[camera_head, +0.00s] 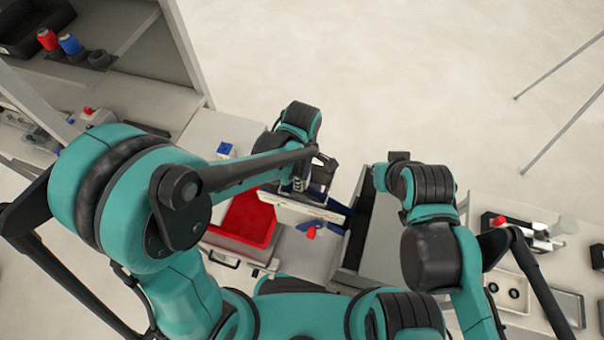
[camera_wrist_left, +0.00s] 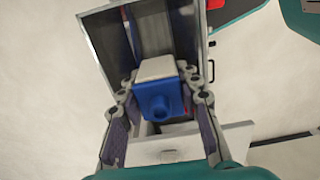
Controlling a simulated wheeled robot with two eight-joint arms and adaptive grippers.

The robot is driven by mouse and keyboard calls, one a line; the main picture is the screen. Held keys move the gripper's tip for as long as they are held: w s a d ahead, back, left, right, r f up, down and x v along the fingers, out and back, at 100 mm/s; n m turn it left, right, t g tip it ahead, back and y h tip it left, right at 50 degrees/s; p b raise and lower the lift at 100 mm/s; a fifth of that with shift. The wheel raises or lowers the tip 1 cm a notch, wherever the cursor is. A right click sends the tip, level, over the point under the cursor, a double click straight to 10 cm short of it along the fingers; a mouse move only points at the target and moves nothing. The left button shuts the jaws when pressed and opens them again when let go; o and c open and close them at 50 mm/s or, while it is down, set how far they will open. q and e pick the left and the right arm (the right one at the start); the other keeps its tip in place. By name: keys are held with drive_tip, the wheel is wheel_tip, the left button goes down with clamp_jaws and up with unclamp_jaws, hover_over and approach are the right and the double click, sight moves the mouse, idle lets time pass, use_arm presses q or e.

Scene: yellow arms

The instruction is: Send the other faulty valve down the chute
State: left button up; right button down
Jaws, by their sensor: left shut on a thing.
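The valve (camera_wrist_left: 157,70), a pale block with a blue knob, is between the fingers of my left gripper (camera_wrist_left: 160,88) in the left wrist view. The gripper is shut on it. Behind it is an open grey chute-like box (camera_wrist_left: 103,40) with a dark inside; I cannot tell whether the valve touches it. In the head view my left gripper (camera_head: 301,183) is over a white panel with dark blue parts, and the held valve is hidden. My right arm reaches up at the right, and its gripper's fingers are hidden.
A red bin (camera_head: 243,220) is left of the white panel. A red knob (camera_head: 311,232) shows by the panel's front. A blue-knobbed part (camera_head: 225,149) lies on the left table. A red-knobbed valve (camera_head: 500,221) and trays are on the right table. Shelves stand at upper left.

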use_arm(q)
drive_tip(key=shift+f, duration=0.65)
drive_tip(key=shift+s+f+b, duration=0.1)
drive_tip(key=shift+f+b, duration=0.05)
drive_tip(key=shift+b, duration=0.2)
drive_tip(key=o, duration=1.3)
wheel_tip(320, 180, up, 12)
drive_tip(key=shift+r, duration=0.1)
